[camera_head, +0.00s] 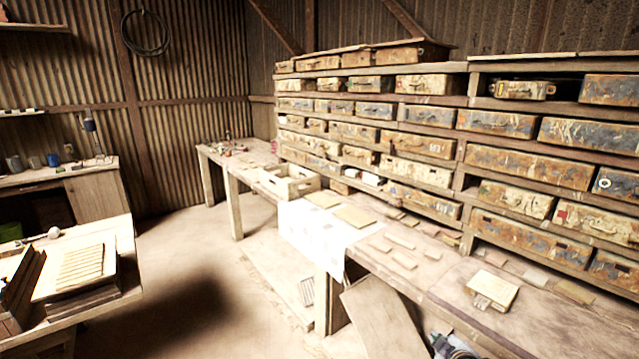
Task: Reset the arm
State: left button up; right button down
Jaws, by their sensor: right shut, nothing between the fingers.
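My right gripper (437,341) shows only in part at the bottom edge of the head view, right of centre. It is low, in front of the long workbench (455,275), and its fingers are shut with nothing between them. It is apart from the pieces on the bench. My left gripper is not in view. A small pale box-like block (492,289) lies on the bench to the right of and above the right gripper. Several flat tiles (398,241) lie on the bench further left.
A shelf of worn drawers (530,165) stands behind the bench. A pale crate (291,182) and a white cloth (310,232) are on the bench. A board (382,318) leans against its front. A second table (105,292) stands at left. The floor between (205,260) is clear.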

jog(key=s+a+f+m+g+y, duration=0.15)
jog(key=s+a+m+g, duration=0.3)
jog(key=s, duration=0.75)
jog(key=s+a+f+m+g, duration=0.25)
jog(key=s+a, duration=0.35)
jog(key=s, duration=0.7)
notch_tip(320, 180, down, 32)
jog(key=s+g, duration=0.2)
jog(key=s+d+f, duration=0.2)
jog(key=s+f, duration=0.8)
jog(key=s, duration=0.1)
jog(key=s+d+f+g, duration=0.1)
jog(key=s+d+f, duration=0.2)
jog(key=s+f, duration=0.7)
jog(key=shift+s+d+f, duration=0.3)
jog(key=shift+s+f, duration=0.1)
jog(key=shift+s, duration=0.2)
jog(key=shift+w, duration=0.1)
